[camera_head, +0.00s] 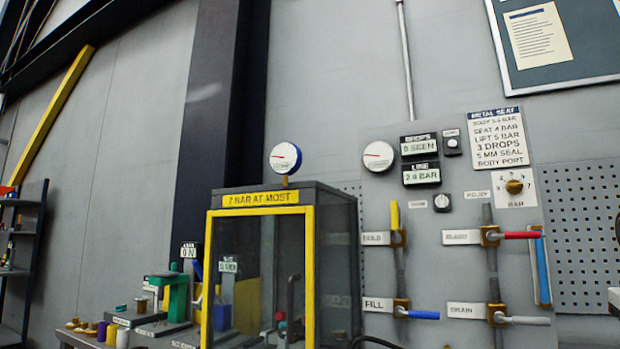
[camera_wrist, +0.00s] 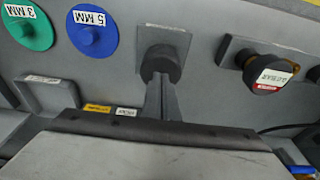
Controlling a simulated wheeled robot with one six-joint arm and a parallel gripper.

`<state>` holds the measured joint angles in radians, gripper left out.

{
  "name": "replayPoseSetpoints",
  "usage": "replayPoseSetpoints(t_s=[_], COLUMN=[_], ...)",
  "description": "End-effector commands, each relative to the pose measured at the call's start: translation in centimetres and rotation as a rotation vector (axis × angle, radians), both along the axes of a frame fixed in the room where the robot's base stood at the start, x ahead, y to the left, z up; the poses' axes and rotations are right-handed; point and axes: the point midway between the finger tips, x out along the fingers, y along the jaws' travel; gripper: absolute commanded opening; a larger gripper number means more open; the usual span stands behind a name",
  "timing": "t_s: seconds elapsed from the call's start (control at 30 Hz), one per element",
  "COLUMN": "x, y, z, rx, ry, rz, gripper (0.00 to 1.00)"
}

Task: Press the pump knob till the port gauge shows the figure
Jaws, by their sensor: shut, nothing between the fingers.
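My gripper (camera_wrist: 160,88) is shut and empty. Its fingertips are at the knob's lower edge; I cannot tell whether they touch it. In the head view a blue-rimmed gauge (camera_head: 285,157) stands on top of the cabinet, and a white gauge (camera_head: 378,156) is on the grey panel. Both have red needles; their figures are too small to read, and neither is marked as the port gauge. My gripper is not clearly visible in the head view.
The display (camera_head: 421,175) reads LINE, about 2.8 BAR. The METAL SEAT sign (camera_head: 497,138) lists bar values. A yellow-framed cabinet (camera_head: 309,270) says 7 BAR AT MOST.

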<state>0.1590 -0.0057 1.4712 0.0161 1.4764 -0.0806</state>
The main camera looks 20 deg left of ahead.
Motion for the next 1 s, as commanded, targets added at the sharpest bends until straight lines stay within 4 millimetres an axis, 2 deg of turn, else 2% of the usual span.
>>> replayPoseSetpoints(t_s=[0.8, 1.0], x=[0.0, 0.0], y=[0.0, 0.0], z=[4.5, 4.8], rx=[0.000, 0.000], ry=[0.000, 0.001], rz=[0.000, 0.000], gripper=[0.00, 0.00])
